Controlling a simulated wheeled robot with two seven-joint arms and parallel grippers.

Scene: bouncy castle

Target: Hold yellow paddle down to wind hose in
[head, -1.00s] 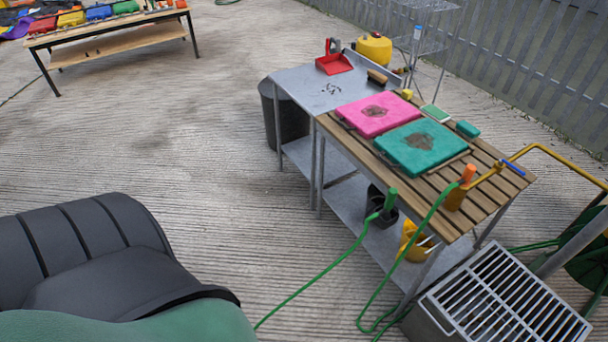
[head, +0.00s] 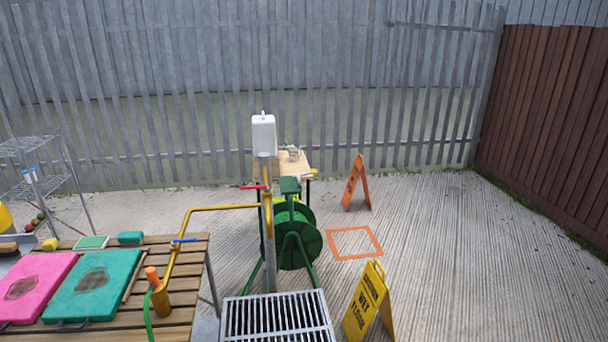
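The green hose reel (head: 298,238) stands on a green frame behind a grey post, right of the slatted table. A bright yellow-green part shows at its upper left, partly behind the post; I cannot tell what it is. I cannot make out a separate yellow paddle. A piece of green hose (head: 148,318) hangs at the table's right part, beside an orange nozzle (head: 152,276). The rest of the hose is out of frame or hidden. Neither of my grippers is in view.
The slatted table (head: 178,322) carries pink and teal pads. A yellow pipe (head: 222,208) runs to the post. A metal grate (head: 277,316) lies in front of the reel. A yellow wet-floor sign (head: 368,301) and an orange sign (head: 355,184) stand right. Concrete farther right is clear.

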